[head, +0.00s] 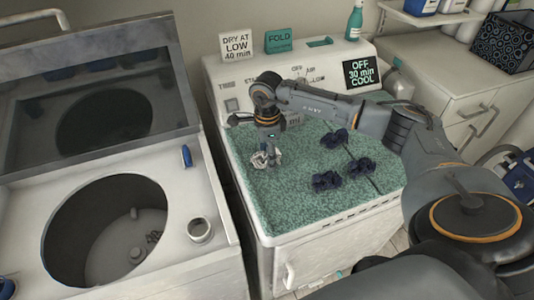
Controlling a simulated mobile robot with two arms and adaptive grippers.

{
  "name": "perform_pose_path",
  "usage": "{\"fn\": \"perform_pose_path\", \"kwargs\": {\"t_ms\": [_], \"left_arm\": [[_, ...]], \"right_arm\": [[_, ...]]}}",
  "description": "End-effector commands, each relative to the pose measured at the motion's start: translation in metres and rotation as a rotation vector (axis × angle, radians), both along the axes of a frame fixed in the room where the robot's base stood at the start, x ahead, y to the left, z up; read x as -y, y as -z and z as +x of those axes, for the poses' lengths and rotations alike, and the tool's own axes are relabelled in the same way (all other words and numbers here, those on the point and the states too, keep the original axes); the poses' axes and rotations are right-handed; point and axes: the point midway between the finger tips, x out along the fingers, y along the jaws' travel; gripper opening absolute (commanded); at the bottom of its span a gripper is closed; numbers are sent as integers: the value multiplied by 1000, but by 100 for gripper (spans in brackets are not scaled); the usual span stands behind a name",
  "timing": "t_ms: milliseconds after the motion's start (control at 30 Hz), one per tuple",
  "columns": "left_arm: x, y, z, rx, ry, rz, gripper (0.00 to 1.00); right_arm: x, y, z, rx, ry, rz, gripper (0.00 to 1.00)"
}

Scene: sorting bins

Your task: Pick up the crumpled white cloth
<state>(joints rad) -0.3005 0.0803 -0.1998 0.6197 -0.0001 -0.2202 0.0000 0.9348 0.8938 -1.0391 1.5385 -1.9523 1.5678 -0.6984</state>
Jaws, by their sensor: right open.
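The crumpled white cloth (262,161) lies on the green speckled top (295,200) of the dryer, toward its left side. My right gripper (268,150) points down right at the cloth, from above and behind it. Its jaws are open, and the fingertips overlap the cloth in the picture. I cannot tell whether they touch it. Several dark blue crumpled cloths lie to the right on the same top, one of them at the front (326,181). My left gripper does not show.
An open washer with a round drum (100,225) stands at the left, its lid (90,85) raised. Small signs (238,46) and a green bottle (354,20) stand on the dryer's back panel. A patterned bin (503,42) sits on the cabinet at the right.

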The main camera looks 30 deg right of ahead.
Motion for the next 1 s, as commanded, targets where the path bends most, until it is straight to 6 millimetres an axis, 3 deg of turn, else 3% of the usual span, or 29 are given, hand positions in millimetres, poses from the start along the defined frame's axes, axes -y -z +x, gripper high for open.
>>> {"fn": "perform_pose_path", "kwargs": {"t_ms": [233, 500, 533, 833, 1000], "left_arm": [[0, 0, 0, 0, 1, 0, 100], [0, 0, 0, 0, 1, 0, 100], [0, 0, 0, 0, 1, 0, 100], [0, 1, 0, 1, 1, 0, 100], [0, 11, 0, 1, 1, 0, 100]], "right_arm": [[0, 3, 0, 0, 0, 1, 69], [0, 3, 0, 0, 0, 0, 16], [0, 3, 0, 0, 0, 0, 13], [0, 2, 0, 1, 0, 0, 13], [0, -7, 1, 4, 1, 1, 13]]}}
